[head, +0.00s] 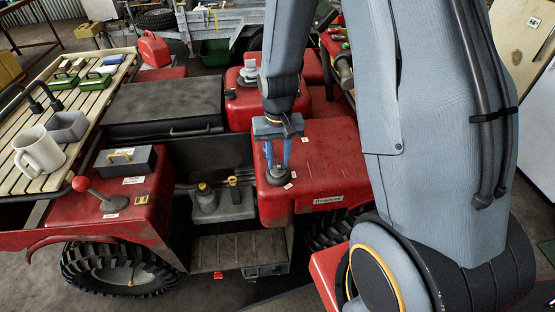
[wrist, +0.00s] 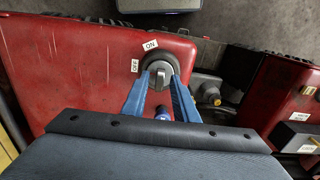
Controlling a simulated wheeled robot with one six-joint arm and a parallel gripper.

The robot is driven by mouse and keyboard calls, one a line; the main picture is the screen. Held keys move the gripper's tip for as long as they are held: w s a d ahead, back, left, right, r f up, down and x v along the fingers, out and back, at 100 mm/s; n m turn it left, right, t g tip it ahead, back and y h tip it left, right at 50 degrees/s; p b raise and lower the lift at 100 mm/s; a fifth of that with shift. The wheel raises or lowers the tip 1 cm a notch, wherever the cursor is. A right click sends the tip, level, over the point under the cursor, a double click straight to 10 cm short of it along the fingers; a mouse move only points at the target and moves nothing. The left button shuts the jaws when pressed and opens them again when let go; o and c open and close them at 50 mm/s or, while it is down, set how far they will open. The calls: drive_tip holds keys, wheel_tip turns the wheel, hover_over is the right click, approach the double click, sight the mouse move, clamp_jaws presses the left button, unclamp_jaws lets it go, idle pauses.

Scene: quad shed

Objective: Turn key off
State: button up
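The key switch is a dark round dial with a grey key (wrist: 160,76) in its middle, on the red bodywork of the quad. The wrist view shows an ON label (wrist: 150,45) above the dial and an OFF label (wrist: 135,66) to its left. In the head view the dial (head: 278,175) sits on top of the red cover, under my fingers. My gripper (head: 278,163) points down at it. Its two blue fingers are apart, with their tips over the dial on either side of the key. I cannot tell whether they touch it.
A red-knobbed lever (head: 81,184) and a grey box with a yellow handle (head: 125,159) are on the left fender. A slatted rack (head: 95,105) holds a white mug (head: 38,150). A footwell (head: 240,249) lies beside the red cover.

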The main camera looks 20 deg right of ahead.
drive_tip(key=shift+r+p, duration=2.65)
drive_tip(key=shift+r, duration=1.05)
